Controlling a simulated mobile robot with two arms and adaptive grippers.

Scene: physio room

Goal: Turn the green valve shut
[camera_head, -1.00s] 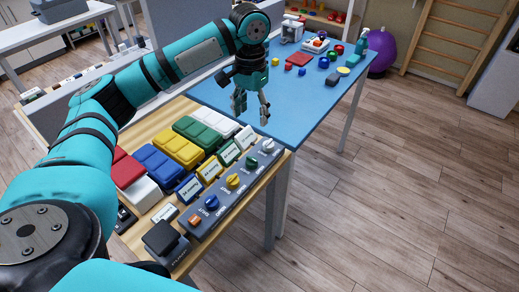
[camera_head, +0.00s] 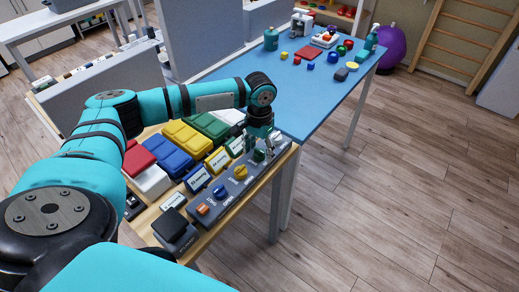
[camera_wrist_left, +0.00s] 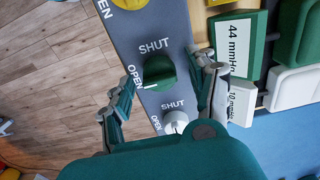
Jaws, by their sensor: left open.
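The green valve (camera_head: 259,155) is a knob on a dark grey panel, between a yellow and a white knob. In the left wrist view the green valve (camera_wrist_left: 160,70) has SHUT and OPEN labels beside it, and its pale mark lies on the side near OPEN. My left gripper (camera_head: 262,147) is above the panel, pointing down at the green valve. In the left wrist view my left gripper (camera_wrist_left: 164,78) is open, with one finger on each side of the knob and gaps visible. Contact is not visible. My right gripper is not in view.
The white valve (camera_wrist_left: 175,121) is close to my fingers. A yellow valve (camera_head: 240,172), a blue valve (camera_head: 220,191) and an orange valve (camera_head: 203,209) share the panel. A green 44 mmHg sign (camera_wrist_left: 240,42) stands close beside one finger. A blue table (camera_head: 310,95) lies beyond.

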